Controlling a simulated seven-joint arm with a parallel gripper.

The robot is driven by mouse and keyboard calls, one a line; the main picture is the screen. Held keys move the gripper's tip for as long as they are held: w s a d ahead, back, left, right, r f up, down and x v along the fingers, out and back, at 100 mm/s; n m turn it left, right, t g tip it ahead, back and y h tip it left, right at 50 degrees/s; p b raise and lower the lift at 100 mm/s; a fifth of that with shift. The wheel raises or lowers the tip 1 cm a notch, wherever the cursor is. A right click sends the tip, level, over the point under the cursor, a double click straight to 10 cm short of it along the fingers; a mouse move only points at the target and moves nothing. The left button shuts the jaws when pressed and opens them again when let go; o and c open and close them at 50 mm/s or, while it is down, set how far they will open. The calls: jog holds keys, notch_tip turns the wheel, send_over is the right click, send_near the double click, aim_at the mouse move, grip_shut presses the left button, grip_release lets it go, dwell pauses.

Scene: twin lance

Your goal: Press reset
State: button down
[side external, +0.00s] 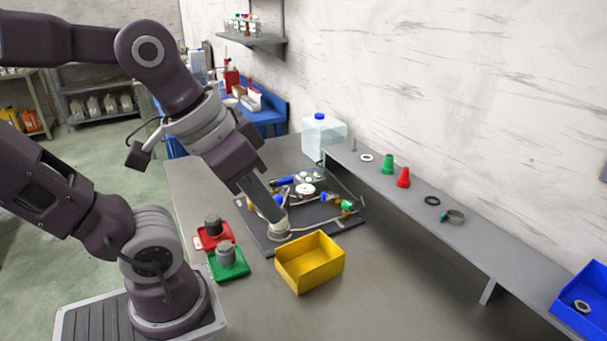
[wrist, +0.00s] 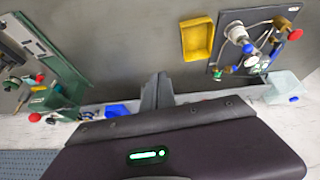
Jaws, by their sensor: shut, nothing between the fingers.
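No label reading "reset" is legible in either view. A dark board (side external: 262,238) on the table carries hoses and fittings. The board (wrist: 219,49) also shows at upper right in the wrist view, with a red knob (wrist: 295,35) near its right edge. My gripper (side external: 278,216) appears in front of the board in the side view, and its height above it is unclear. In the wrist view my gripper (wrist: 157,77) has its fingers together and empty, apart from the board in the picture. A green station (wrist: 70,80) with red knobs (wrist: 35,117) stands at left.
A yellow bin (side external: 310,264) stands beside the board. A red base (side external: 203,243) and a green base (side external: 231,272), each with a grey part, sit near my arm. A grey ledge (side external: 470,240) with small parts runs along the wall. A blue bin (side external: 585,303) is at right.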

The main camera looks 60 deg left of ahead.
jog(key=w+a+r+n+h, duration=0.25)
jog(key=w+n, duration=0.35)
jog(key=w, duration=0.6)
jog(key=w+a+n+t, duration=0.1)
jog(key=w+a+n, duration=0.6)
jog(key=w+a, duration=0.4)
jog(key=n+t+y, duration=0.3)
jog(key=n+y, duration=0.1)
jog(key=n, duration=1)
send_over(301, 174)
notch_tip(301, 174, down, 15)
jog(key=shift+s, duration=0.1)
jog(key=shift+f, duration=4.35)
jog(key=shift+f, duration=0.4)
